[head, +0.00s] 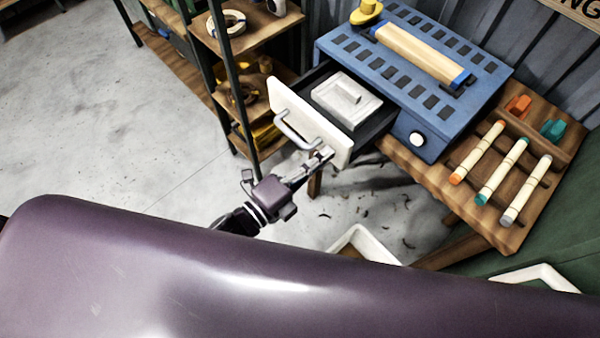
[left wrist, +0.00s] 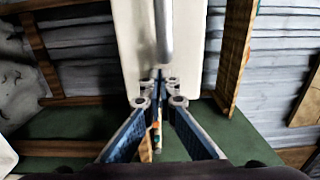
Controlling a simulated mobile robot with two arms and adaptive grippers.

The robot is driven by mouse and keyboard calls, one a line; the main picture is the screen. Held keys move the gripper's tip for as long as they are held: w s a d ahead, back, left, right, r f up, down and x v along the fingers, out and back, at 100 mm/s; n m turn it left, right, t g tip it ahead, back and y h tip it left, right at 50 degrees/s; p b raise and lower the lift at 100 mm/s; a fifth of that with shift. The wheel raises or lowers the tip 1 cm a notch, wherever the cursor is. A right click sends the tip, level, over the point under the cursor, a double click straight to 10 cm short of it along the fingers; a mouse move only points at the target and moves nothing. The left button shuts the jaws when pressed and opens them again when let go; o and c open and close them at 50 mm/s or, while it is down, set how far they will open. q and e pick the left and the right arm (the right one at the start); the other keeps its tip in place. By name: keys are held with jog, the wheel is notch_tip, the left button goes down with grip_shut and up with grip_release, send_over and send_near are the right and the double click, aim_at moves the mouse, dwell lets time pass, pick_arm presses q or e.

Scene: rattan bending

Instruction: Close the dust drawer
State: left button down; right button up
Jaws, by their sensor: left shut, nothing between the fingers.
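The dust drawer stands pulled out of a blue slotted box (head: 430,120) on the workbench. Its cream front panel (head: 290,112) carries a curved metal handle (head: 290,135). A grey-white block with a raised grip (head: 345,100) sits in the drawer. My left gripper (head: 322,155) is shut and empty, its tips close to the lower right part of the front panel, beside the handle. In the left wrist view the closed fingertips (left wrist: 159,76) point at the cream panel (left wrist: 135,45), just below the handle bar (left wrist: 164,30). Whether they touch it I cannot tell. My right gripper is not in view.
The wooden bench (head: 440,185) bears several cream rods with coloured ends on the right. A shelf rack (head: 245,85) with rings and coils stands left of the drawer. A white bin (head: 365,245) is on the floor below. The floor at left is clear.

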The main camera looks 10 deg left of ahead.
aim_at(364, 128)
pick_arm(q)
jog(key=b+x, duration=0.1)
jog(key=x, duration=1.4)
jog(key=shift+f+b, duration=0.1)
jog(key=shift+b, duration=0.25)
jog(key=shift+r, duration=0.25)
jog(key=shift+w, duration=0.1)
